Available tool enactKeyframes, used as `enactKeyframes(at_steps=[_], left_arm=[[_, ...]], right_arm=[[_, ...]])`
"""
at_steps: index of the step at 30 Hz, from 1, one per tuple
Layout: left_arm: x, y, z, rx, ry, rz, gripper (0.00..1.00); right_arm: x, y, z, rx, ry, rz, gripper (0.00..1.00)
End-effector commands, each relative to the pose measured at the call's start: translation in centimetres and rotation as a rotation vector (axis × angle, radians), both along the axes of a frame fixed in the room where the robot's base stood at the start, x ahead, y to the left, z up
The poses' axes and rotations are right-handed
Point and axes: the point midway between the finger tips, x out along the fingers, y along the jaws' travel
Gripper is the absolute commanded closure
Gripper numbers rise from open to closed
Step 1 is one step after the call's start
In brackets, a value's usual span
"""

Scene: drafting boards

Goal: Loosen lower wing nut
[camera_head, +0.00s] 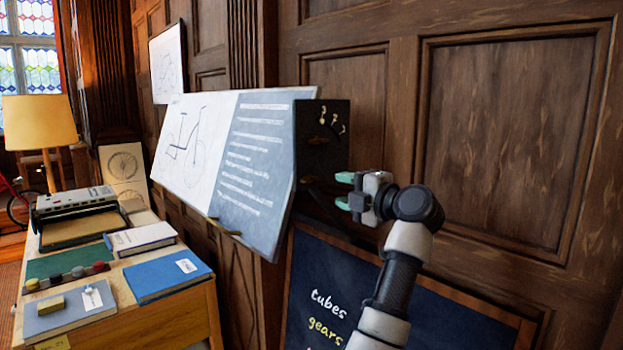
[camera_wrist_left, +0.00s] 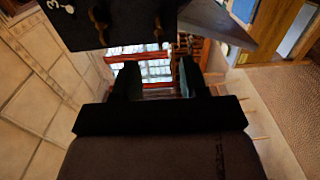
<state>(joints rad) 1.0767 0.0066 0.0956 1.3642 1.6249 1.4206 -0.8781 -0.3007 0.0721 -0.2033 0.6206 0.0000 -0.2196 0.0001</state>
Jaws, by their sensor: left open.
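A dark side panel (camera_head: 336,157) stands at the right end of the tilted drawing board (camera_head: 258,130). Two small brownish wing nuts appear on it: an upper one (camera_head: 318,140) and a lower one (camera_head: 309,180). My right gripper is not in view.
A blackboard (camera_head: 330,290) with chalk words stands below, against the wood-panelled wall (camera_head: 510,130). A desk with books (camera_head: 165,277) and a typewriter-like machine (camera_head: 75,202) is at left.

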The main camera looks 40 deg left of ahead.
Motion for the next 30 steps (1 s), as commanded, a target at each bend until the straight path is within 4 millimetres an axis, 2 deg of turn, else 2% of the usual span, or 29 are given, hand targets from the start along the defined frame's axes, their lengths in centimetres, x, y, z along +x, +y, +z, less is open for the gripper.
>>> enactKeyframes(at_steps=[6, 13, 19, 26, 30], left_arm=[[0.3, 4.4, 0.4, 0.003, 0.003, 0.006, 0.56], [0.6, 7.8, 0.3, 0.002, 0.002, 0.003, 0.56], [0.7, 8.9, 0.1, 0.001, 0.0, 0.001, 0.56], [0.7, 8.9, 0.0, 0.001, 0.0, 0.001, 0.56], [0.7, 8.9, 0.0, 0.0, 0.0, 0.001, 0.76]], right_arm=[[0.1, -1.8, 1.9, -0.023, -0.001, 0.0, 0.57], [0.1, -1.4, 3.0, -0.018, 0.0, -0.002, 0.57], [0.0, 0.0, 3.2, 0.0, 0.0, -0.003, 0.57], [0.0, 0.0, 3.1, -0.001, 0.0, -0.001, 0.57], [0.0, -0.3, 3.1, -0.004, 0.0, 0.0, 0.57]])
